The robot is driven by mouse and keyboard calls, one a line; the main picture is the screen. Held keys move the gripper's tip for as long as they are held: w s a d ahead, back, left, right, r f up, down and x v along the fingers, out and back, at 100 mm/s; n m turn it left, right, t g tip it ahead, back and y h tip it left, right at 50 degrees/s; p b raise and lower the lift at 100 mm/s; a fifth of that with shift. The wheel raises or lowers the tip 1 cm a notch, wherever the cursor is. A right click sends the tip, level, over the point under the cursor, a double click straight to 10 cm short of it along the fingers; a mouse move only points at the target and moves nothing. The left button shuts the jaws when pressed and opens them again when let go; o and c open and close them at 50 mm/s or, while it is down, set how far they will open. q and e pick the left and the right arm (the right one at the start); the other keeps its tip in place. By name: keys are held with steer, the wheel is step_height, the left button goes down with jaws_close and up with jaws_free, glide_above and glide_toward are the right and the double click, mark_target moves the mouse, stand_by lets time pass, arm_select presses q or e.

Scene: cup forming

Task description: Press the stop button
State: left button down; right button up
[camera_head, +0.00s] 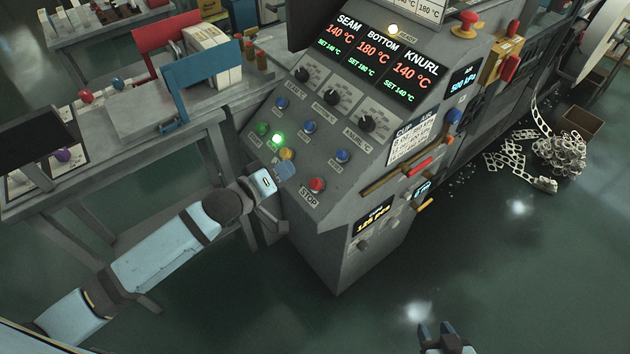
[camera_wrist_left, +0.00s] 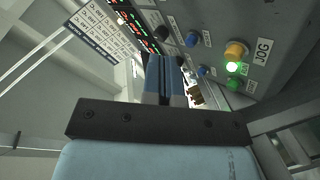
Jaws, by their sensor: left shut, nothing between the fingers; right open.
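In the left wrist view the shut fingers (camera_wrist_left: 165,62) point at the panel, and I cannot see the stop button there. My right gripper (camera_head: 445,334) is open and empty at the bottom edge, far from the panel.
The yellow JOG button (camera_head: 286,154) is close to my left fingers; it shows in the left wrist view (camera_wrist_left: 235,51). A lit green lamp (camera_head: 277,139), blue buttons (camera_head: 342,156) and black knobs (camera_head: 367,124) are nearby. A workbench (camera_head: 110,165) stands left.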

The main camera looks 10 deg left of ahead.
mark_target(316, 184)
arm_select(q)
steer(key=w+d+f+b, duration=0.1)
steer(key=f+b, duration=0.1)
steer(key=w+d+f+b, duration=0.1)
steer(key=f+b, duration=0.1)
steer(key=w+d+f+b, duration=0.1)
steer(key=w+f+b, duration=0.1)
steer(key=f+b, duration=0.1)
stand_by(0.6)
steer(key=shift+d+f, duration=0.1)
steer(key=shift+f, duration=0.1)
stand_by(1.8)
steer(key=shift+w+d+f, duration=0.1)
steer(key=shift+w+f, duration=0.1)
